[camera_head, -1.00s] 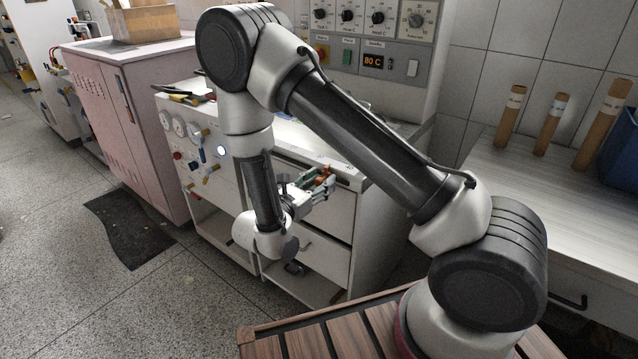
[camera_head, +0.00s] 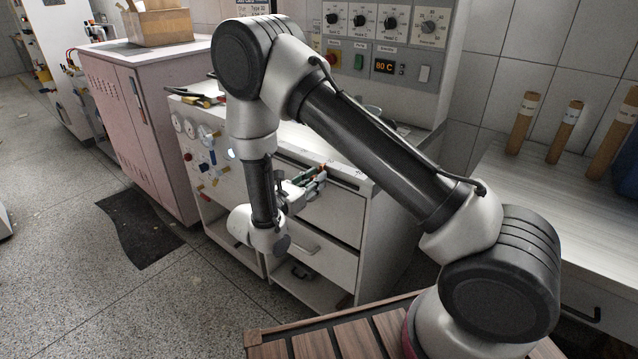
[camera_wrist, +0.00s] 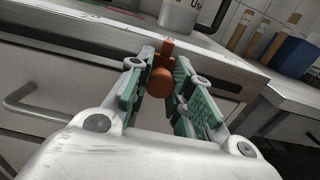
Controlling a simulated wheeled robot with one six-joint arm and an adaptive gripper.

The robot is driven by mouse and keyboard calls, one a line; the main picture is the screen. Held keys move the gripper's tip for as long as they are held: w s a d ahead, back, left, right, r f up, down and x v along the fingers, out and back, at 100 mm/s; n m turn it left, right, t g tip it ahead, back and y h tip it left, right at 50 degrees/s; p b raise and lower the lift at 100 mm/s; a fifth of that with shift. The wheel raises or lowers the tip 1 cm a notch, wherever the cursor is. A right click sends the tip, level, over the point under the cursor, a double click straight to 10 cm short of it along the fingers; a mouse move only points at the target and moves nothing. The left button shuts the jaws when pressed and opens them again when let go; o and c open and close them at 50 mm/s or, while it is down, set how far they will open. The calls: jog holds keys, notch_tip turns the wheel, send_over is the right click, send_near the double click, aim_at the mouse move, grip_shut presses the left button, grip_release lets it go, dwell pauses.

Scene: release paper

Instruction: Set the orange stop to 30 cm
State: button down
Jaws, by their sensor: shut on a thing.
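The orange stop (camera_wrist: 161,79) is a small block with a round knob at the front edge of the white bench top. In the wrist view it stands between the green pads of my gripper (camera_wrist: 158,70), which is shut on it. In the head view my gripper (camera_head: 316,178) is at the bench's front edge, above the drawers, and mostly hides the stop. Small dark marks of a scale (camera_head: 357,171) show on the edge right of the gripper. Their numbers are too small to read.
Below the edge are white drawers (camera_head: 334,216) with bar handles. A control panel (camera_head: 385,45) reading 80 C stands behind the bench. Brown tubes (camera_head: 522,122) stand on a side table at right. A pink cabinet (camera_head: 163,130) is at left.

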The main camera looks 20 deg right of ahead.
jog(key=c, duration=1.2)
grip_release()
jog(key=v, duration=1.2)
jog(key=shift+f, duration=0.1)
jog(key=s+d+f+m+g, duration=0.2)
jog(key=s+d+f+g, duration=0.1)
jog(key=s+d+g, duration=0.1)
jog(key=s+d+r+m+y, duration=0.5)
jog(key=s+d+r+m, duration=0.1)
jog(key=r, duration=0.3)
jog(key=s+d+r+m+g+y, duration=0.1)
jog(key=s+d+r+m+y, duration=0.3)
jog(key=s+d+r+m, duration=0.3)
jog(key=s+d+r+m+g+y, duration=0.1)
jog(key=s+d+r+m+y, duration=0.4)
jog(key=d+r+m, duration=0.5)
notch_tip(320, 180, up, 2)
jog(key=shift+s+r+y, duration=0.15)
jog(key=shift+s+y, duration=0.15)
jog(key=shift+s, duration=0.55)
